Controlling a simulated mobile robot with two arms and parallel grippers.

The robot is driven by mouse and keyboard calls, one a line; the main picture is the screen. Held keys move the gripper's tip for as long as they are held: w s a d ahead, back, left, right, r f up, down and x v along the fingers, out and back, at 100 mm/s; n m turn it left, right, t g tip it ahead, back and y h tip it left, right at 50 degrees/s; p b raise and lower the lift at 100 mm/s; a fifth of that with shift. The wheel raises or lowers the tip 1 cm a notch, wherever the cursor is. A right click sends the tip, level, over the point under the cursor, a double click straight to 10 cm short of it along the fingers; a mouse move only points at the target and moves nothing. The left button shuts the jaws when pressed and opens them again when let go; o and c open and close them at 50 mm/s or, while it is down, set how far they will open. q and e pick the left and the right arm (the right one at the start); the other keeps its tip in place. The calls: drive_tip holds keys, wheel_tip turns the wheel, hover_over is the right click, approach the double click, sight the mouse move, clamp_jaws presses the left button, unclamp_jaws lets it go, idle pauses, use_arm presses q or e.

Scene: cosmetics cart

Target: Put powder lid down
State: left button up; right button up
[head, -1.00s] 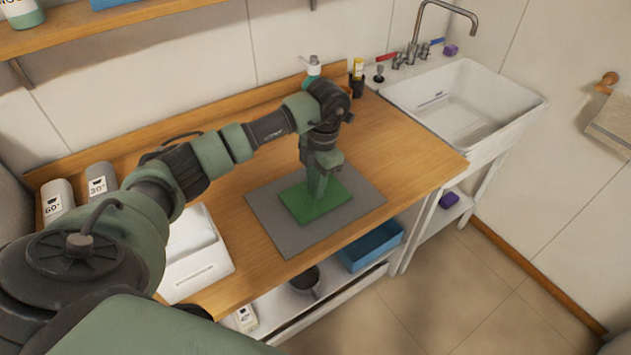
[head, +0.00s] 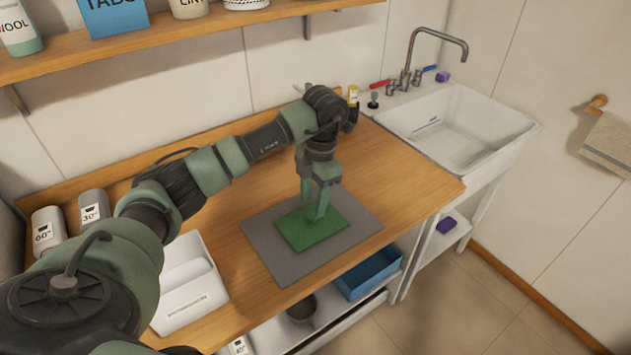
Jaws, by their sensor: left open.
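A flat green rectangle (head: 328,232) lies on a grey mat (head: 270,253) on the wooden counter. It may be the powder lid, but I cannot tell for sure. My left gripper (head: 313,208) points down over the green rectangle, with its two fingers apart and nothing seen between them. Its fingertips are at or just above the green surface; I cannot tell whether they touch it. A white box (head: 190,312) with lettering on its front stands on the counter, left of the mat. My right gripper is not in view.
Bottles marked 60° (head: 48,232) and 30° (head: 94,211) stand at the counter's left. A white sink (head: 510,143) with a tap is at the right. A shelf (head: 150,55) hangs above. A blue tray (head: 370,275) is below. The counter right of the mat is clear.

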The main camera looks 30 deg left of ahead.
use_arm(q)
wheel_tip(320, 180, up, 8)
drive_tip(key=shift+w+d, duration=0.2)
drive_tip(key=shift+w, duration=0.25)
idle(0.3)
